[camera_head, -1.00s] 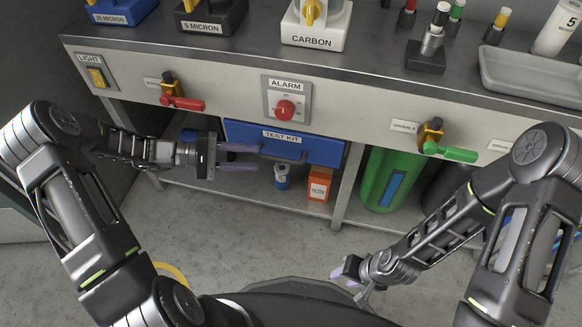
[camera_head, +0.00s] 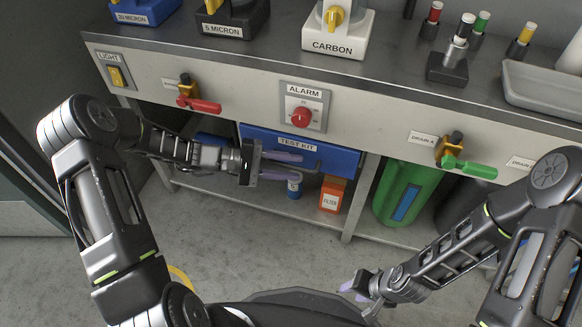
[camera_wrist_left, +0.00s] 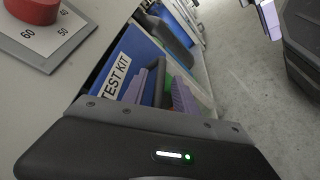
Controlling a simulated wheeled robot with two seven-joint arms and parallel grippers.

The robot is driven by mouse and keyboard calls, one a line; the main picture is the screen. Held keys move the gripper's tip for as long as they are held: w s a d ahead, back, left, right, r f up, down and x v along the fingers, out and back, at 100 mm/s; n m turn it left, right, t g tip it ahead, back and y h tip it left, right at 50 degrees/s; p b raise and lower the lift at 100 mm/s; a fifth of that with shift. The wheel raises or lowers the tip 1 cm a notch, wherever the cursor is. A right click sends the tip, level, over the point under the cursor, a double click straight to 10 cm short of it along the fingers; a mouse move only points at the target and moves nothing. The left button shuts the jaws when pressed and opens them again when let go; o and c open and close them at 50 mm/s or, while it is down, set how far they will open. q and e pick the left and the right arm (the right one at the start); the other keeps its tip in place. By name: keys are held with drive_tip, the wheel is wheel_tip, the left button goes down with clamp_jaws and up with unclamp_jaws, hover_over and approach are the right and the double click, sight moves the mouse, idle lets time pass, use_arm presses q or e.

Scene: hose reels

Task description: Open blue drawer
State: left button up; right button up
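The blue drawer (camera_head: 345,160), labelled TEST KIT, sits under the counter's front panel and looks shut. It also shows in the left wrist view (camera_wrist_left: 140,47), with a dark bar handle on its front. My left gripper (camera_head: 290,167) is open in front of the drawer, its purple fingers spread at the handle. In the left wrist view, the fingers (camera_wrist_left: 160,94) appear on either side of the handle; I cannot tell whether they touch it. My right gripper (camera_head: 355,290) hangs low, away from the drawer; its finger gap is unclear.
A red alarm knob (camera_head: 302,118) sits just above the drawer. Red (camera_head: 203,105) and green (camera_head: 470,168) valve levers stick out on either side. Below are an orange filter box (camera_head: 332,195), a blue-and-white can (camera_head: 294,187) and a green cylinder (camera_head: 405,190). The floor in front is clear.

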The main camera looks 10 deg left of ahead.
use_arm(q)
drive_tip(key=shift+d, duration=0.2)
drive_tip(key=shift+c, duration=0.2)
clamp_jaws()
idle(1.1)
